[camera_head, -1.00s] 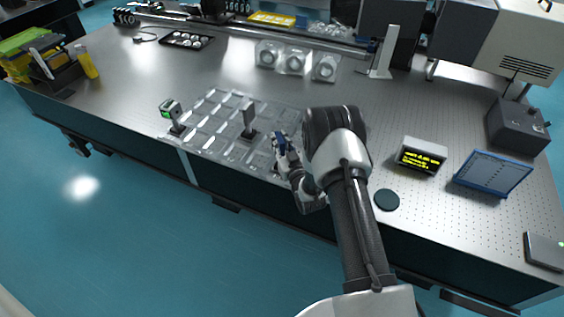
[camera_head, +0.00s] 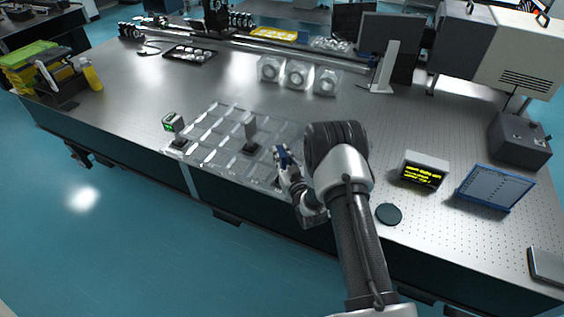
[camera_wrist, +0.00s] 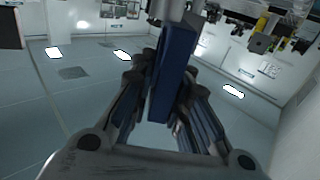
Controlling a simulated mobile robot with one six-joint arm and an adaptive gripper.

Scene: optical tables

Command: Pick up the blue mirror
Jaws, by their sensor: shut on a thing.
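The blue mirror (camera_head: 284,157) is in my gripper (camera_head: 282,160), near the right end of the clear grid tray in the head view. In the wrist view the mirror (camera_wrist: 173,75) is a tall blue block standing between the two fingers of my gripper (camera_wrist: 160,85), which are shut on it from both sides. In the head view the arm hides part of the tray's right end. I cannot tell how far the mirror is above the tray.
Several clear cubes (camera_head: 297,74) stand behind. A yellow-text display (camera_head: 423,170), a blue-framed panel (camera_head: 496,186) and a dark disc (camera_head: 388,214) lie to the right. The table's middle is clear.

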